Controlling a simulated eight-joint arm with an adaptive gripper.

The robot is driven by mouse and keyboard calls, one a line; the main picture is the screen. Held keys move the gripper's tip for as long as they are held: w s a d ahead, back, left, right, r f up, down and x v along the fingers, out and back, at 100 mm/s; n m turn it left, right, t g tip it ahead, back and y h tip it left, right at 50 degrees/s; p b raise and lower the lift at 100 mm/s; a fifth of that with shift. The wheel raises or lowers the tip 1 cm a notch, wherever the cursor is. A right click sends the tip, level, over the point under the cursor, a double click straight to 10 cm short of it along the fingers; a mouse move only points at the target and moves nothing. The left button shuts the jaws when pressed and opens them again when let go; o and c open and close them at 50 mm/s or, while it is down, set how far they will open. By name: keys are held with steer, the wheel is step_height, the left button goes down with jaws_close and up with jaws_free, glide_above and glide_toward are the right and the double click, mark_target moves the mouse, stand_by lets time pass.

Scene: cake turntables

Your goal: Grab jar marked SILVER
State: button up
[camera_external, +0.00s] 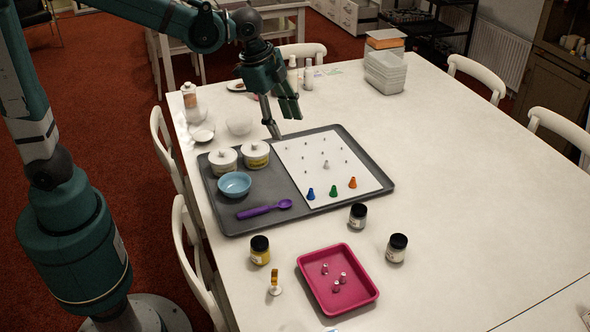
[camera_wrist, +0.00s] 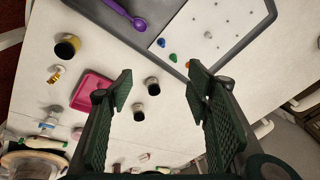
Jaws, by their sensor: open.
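Three small jars with black lids stand upright on the white table. One holds something yellow-gold (camera_external: 260,256). The other two have pale labels: one stands near the grey tray's front edge (camera_external: 357,219), the other farther right (camera_external: 396,252). I cannot read SILVER on any of them. In the wrist view the yellow-gold jar (camera_wrist: 67,46) is at upper left, and the two pale-labelled jars (camera_wrist: 152,88) (camera_wrist: 138,113) appear in the middle, seen between or near my fingers. My gripper (camera_external: 281,117) is open and empty, high above the tray's back edge, well away from the jars.
A grey tray (camera_external: 221,215) holds white tubs, a blue bowl (camera_external: 235,184), a purple scoop and a white board with coloured cones. A pink tray (camera_external: 310,262) with small pieces and a small gold-and-white item (camera_external: 275,286) are near the jars. The table's right side is clear.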

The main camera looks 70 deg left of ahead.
steer(key=w+d+f+m+g+p, duration=0.2)
steer(key=w+d+f+m, duration=0.2)
steer(key=w+d+f, duration=0.45)
steer(key=m+g+p, duration=0.1)
steer(key=m+p, duration=0.1)
steer(key=m, duration=0.3)
glide_above(359, 208)
steer(key=shift+y, duration=0.3)
step_height(359, 208, down, 10)
steer(key=shift+s+a+f, duration=0.1)
steer(key=shift+s+a, duration=0.05)
steer(key=shift+d+f, duration=0.2)
steer(key=shift+f, duration=0.1)
steer(key=shift+f+b, duration=0.3)
steer(key=shift+f, duration=1)
steer(key=shift+f+b, duration=0.55)
steer(key=shift+f, duration=2.05)
